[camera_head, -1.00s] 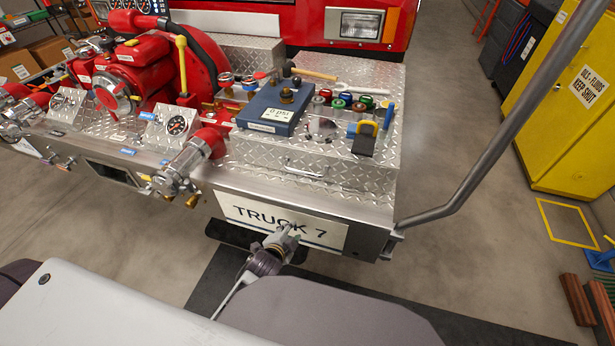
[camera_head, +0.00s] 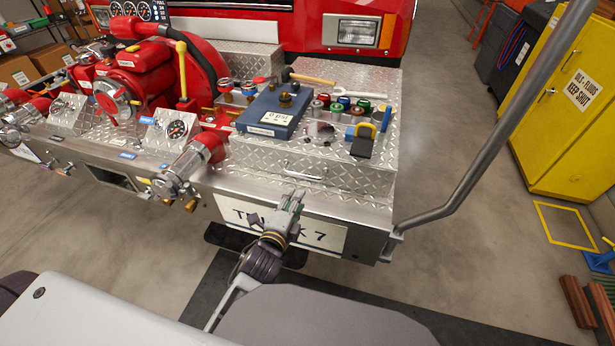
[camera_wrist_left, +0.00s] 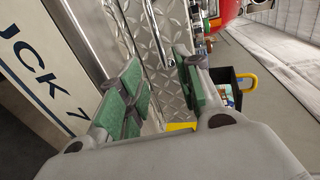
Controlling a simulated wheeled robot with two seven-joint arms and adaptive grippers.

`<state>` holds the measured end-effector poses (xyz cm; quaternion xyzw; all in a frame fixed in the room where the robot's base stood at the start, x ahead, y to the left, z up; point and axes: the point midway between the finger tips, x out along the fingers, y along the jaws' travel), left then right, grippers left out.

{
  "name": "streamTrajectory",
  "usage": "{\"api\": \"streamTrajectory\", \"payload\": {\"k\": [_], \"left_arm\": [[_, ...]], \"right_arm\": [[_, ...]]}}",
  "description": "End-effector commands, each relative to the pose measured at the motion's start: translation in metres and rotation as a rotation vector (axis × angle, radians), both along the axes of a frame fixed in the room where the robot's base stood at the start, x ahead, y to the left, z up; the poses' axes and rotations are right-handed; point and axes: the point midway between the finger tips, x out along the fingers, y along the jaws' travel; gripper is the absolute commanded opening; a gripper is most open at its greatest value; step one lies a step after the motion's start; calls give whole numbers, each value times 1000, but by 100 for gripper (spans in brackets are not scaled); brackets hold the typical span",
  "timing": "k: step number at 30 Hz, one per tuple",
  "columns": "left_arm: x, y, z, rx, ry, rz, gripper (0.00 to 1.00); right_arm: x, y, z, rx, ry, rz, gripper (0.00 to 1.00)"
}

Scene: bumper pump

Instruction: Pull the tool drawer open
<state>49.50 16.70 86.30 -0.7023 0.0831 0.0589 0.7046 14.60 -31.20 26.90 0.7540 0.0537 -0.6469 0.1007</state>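The tool drawer (camera_head: 262,160) is a silver diamond-plate front at the right end of the truck's bumper, and it looks shut. Its thin bar handle (camera_head: 304,174) is on that front. My left gripper (camera_head: 296,194) is just below and in front of the handle, apart from it. In the left wrist view the green-padded fingers of my left gripper (camera_wrist_left: 157,62) are spread with nothing between them. The handle (camera_wrist_left: 153,27) shows beyond the fingertips there, against the diamond plate. My right gripper is in no view.
A blue gauge box (camera_head: 270,112), several coloured caps and a yellow-handled tool (camera_head: 363,138) sit on top of the drawer housing. The "TRUCK 7" plate (camera_head: 325,237) is below. A grey rail (camera_head: 480,150) rises at the right. Floor in front is clear.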

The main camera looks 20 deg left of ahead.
Motion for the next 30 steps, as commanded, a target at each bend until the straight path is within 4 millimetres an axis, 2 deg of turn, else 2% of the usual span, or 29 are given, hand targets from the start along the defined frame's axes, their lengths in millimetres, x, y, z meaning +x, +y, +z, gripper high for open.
{"api": "streamTrajectory", "payload": {"k": [11,30], "left_arm": [[12,0,-3,0,1,1,34],[59,-2,-12,-1,-1,0,34]], "right_arm": [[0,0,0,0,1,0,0],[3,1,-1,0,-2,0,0]]}}
